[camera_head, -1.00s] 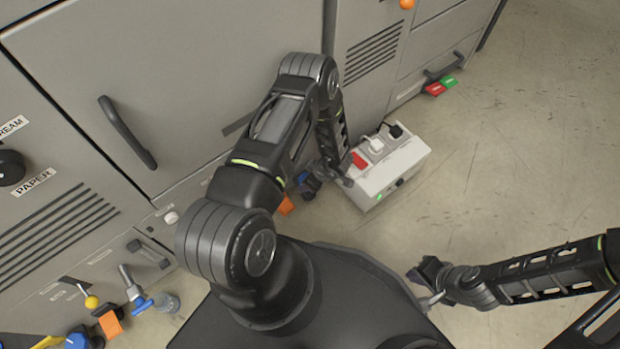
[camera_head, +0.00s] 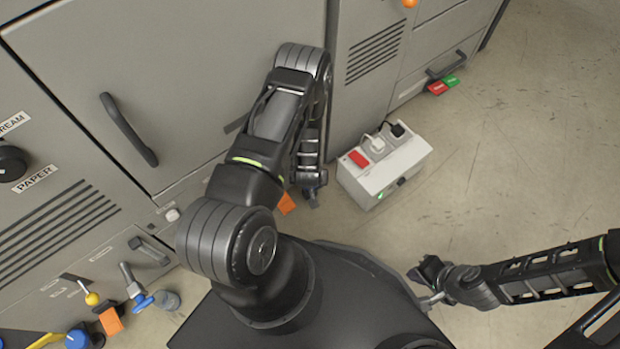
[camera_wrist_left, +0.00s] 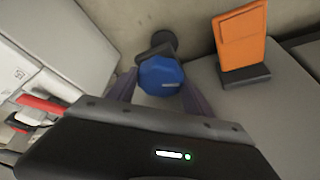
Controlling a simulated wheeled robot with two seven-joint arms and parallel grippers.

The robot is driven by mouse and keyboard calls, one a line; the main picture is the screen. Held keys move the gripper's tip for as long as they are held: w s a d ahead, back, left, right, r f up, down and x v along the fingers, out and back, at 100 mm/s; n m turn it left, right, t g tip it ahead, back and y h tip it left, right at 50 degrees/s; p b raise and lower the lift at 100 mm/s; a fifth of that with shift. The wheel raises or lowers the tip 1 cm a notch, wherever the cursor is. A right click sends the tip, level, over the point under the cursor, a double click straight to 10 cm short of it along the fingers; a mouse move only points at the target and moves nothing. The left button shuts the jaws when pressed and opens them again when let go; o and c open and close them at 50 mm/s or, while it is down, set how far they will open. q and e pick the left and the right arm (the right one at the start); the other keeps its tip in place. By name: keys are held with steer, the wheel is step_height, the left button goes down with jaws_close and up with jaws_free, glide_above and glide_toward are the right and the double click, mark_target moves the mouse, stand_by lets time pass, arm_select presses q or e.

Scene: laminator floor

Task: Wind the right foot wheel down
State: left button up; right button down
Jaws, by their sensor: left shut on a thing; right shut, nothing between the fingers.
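The right foot wheel is a blue faceted knob (camera_wrist_left: 161,76) on a dark mount, low beside the machine in the left wrist view. My left gripper (camera_wrist_left: 160,92) is shut on it, with one finger on each side. In the head view my left gripper (camera_head: 311,190) points down at the floor by the machine's base and hides the wheel. My right gripper (camera_head: 430,278) is shut and empty over the open floor, well away from the machine.
A white power box (camera_head: 385,168) with a red switch and plugs stands just right of my left gripper. An orange tab (camera_head: 286,203) is beside the gripper. Another blue foot wheel (camera_head: 146,301) is further left. Floor at right is clear.

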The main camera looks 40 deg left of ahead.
arm_select(q)
steer(key=shift+a+m+t+h, duration=0.1)
steer(key=shift+m+t+h, duration=0.4)
steer(key=shift+m, duration=1.4)
steer(key=o, duration=1.1)
steer(key=shift+c, duration=0.2)
steer(key=shift+r, duration=0.1)
steer(key=p+v, duration=0.2)
steer(key=v, duration=0.4)
steer(key=shift+s+r, duration=0.1)
steer(key=shift+r, duration=0.3)
steer(key=shift+s+r, duration=0.25)
steer(key=shift+r, duration=0.15)
steer(key=shift+o, duration=0.2)
